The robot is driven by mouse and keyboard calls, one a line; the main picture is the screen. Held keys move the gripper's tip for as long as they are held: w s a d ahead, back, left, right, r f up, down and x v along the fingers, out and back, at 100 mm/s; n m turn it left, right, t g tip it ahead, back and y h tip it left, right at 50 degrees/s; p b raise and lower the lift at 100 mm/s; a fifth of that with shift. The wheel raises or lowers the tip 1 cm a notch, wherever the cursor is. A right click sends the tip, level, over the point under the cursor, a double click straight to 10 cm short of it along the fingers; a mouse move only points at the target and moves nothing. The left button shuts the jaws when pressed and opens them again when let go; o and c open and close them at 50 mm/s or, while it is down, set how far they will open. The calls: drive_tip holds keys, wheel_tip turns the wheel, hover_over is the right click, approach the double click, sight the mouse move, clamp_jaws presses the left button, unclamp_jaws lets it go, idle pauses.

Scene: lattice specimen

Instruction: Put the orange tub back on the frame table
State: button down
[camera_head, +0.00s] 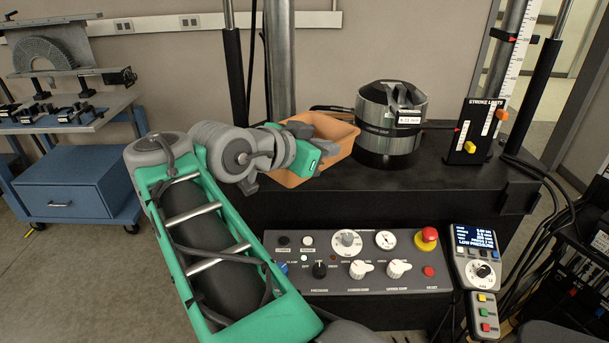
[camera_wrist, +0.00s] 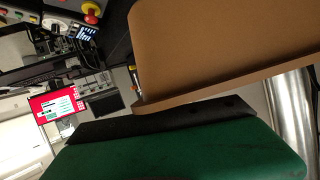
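The orange tub (camera_head: 338,134) is at the left part of the black frame table (camera_head: 420,172) in the head view, behind my gripper (camera_head: 308,156).
A round metal fixture (camera_head: 391,115) stands on the table right of the tub. A steel column (camera_head: 279,60) rises behind. A control panel (camera_head: 350,262) with a red stop button (camera_head: 426,238) is in front. A blue cart (camera_head: 75,190) stands at left.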

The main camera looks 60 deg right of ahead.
drive_tip(key=w+d+f, duration=0.1)
drive_tip(key=d, duration=0.1)
drive_tip(key=w+d+f, duration=0.1)
drive_tip(key=w+d, duration=0.1)
drive_tip(key=d, duration=0.1)
drive_tip(key=w+d+f, duration=0.1)
drive_tip(key=d+f, duration=0.1)
drive_tip(key=d, duration=0.1)
drive_tip(key=shift+w+p, duration=0.15)
drive_tip(key=shift+p, duration=0.2)
drive_tip(key=d+f, duration=0.1)
drive_tip(key=f, duration=0.1)
drive_tip(key=w+d+f, duration=0.1)
drive_tip(key=f, duration=0.1)
drive_tip(key=w+d+f, duration=0.1)
drive_tip(key=d+f, duration=0.1)
drive_tip(key=shift+w, duration=0.15)
drive_tip(key=shift+f, duration=1.5)
drive_tip(key=shift+f, duration=0.15)
drive_tip(key=c, duration=1.6)
unclamp_jaws()
drive_tip(key=shift+c, duration=0.2)
